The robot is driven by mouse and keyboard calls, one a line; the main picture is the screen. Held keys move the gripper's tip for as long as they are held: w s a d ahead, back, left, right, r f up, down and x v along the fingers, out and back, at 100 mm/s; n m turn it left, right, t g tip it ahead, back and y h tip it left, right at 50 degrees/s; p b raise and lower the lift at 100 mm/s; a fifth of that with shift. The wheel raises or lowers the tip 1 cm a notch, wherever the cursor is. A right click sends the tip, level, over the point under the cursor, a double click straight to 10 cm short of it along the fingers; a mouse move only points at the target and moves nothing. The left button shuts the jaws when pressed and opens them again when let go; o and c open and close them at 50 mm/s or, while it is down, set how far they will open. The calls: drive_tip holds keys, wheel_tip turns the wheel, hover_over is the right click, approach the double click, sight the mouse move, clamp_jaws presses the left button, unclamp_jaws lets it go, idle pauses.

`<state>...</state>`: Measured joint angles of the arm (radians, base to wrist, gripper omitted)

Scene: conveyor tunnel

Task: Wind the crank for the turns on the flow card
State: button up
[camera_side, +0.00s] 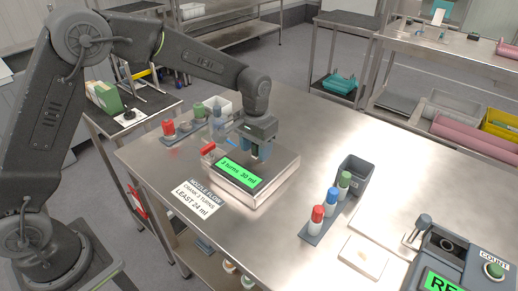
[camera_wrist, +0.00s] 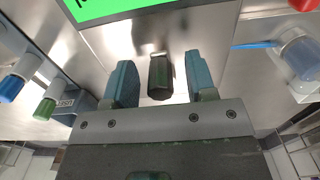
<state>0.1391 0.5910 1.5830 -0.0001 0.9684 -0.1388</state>
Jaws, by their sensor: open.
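The metal crank unit (camera_side: 262,178) stands on the steel table, and its green display (camera_side: 238,174) reads "3 turns 30 ml". The flow card (camera_side: 196,198) lies in front of it and reads "crank 3 turns" and "least 24 ml". My gripper (camera_side: 262,150) is over the top of the unit. In the wrist view my gripper (camera_wrist: 161,88) is open, with a dark upright knob (camera_wrist: 160,76), apparently the crank handle, between its teal fingers. Gaps show on both sides of the knob. The crank arm itself is mostly hidden in the side view.
A red-capped piece (camera_side: 208,149) sits by the unit's left side. A rack of red, blue and green bottles (camera_side: 331,203) with a dark bin (camera_side: 354,173) stands to the right. Another bottle rack (camera_side: 193,124) is behind at left. A count device (camera_side: 459,261) is at front right.

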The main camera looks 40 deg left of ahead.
drive_tip(key=shift+r, duration=3.45)
drive_tip(key=shift+s+r, duration=0.1)
drive_tip(key=shift+r, duration=0.1)
drive_tip(key=s+a+r+t, duration=0.3)
drive_tip(key=s+a+r, duration=0.1)
drive_tip(key=s+r, duration=0.75)
drive_tip(key=s+a+f+t, duration=0.1)
drive_tip(key=s, duration=0.6)
drive_tip(key=s+a+f+t, duration=0.1)
drive_tip(key=s+f, duration=0.1)
drive_tip(key=s, duration=0.6)
drive_tip(key=shift+a+f+t, duration=0.3)
drive_tip(key=shift+a, duration=0.05)
